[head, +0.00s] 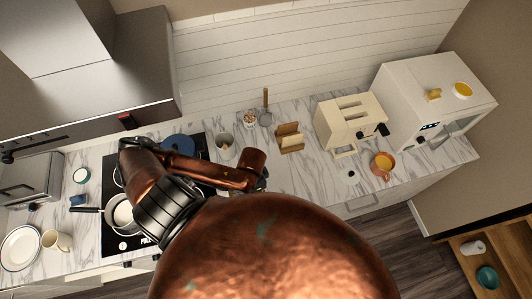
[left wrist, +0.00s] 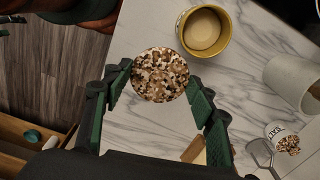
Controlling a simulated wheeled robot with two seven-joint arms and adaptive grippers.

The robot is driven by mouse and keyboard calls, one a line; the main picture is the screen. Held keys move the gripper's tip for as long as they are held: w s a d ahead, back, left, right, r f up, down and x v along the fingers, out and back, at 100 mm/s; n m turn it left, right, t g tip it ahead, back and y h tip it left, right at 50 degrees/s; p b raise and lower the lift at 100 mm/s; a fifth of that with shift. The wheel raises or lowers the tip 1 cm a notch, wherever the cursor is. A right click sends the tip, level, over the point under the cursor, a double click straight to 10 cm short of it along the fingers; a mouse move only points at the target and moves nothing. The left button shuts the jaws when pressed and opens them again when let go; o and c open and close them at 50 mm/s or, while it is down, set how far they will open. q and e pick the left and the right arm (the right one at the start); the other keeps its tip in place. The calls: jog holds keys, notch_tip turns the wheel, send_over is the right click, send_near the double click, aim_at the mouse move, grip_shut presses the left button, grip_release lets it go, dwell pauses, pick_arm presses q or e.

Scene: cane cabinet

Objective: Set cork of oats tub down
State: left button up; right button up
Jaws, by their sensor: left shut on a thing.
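My left gripper (left wrist: 157,82), with green fingers, is shut on a round, speckled brown cork (left wrist: 160,75) in the left wrist view. The cork is held over the marble counter; its height above the surface is hard to judge. A yellow tub with a pale inside (left wrist: 203,31), which looks like the oats tub, stands open just beyond the cork, apart from it. In the head view my copper arm comes in from the left, and its gripper, the cork and this tub are hidden behind my own body. My right gripper is in neither view.
A wooden holder (head: 290,137), toaster (head: 350,122) and orange mug (head: 382,164) are to the right. Bare marble (left wrist: 240,95) lies right of the cork.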

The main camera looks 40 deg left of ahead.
pick_arm(q)
jog(key=shift+s+r, duration=0.2)
jog(key=shift+s, duration=0.15)
jog(key=shift+w+a+f+b, duration=0.15)
jog(key=shift+f+b, duration=0.1)
jog(key=shift+b, duration=0.05)
jog(key=w+a+f+b, duration=0.2)
jog(key=w+b, duration=0.1)
jog(key=w+a+f+b, duration=0.1)
jog(key=w+f+b, duration=0.2)
jog(key=w+b, duration=0.1)
jog(key=w+a+f+b, duration=0.2)
jog(key=w+f+b, duration=0.1)
jog(key=w, duration=0.1)
jog(key=shift+a+f, duration=0.15)
jog(key=shift+a, duration=0.2)
jog(key=shift+w+a+f, duration=0.2)
jog(key=shift+w+f, duration=0.25)
jog(key=shift+f, duration=0.05)
notch_tip(320, 180, down, 3)
jog(key=shift+a+f, duration=0.1)
jog(key=shift+f, duration=0.05)
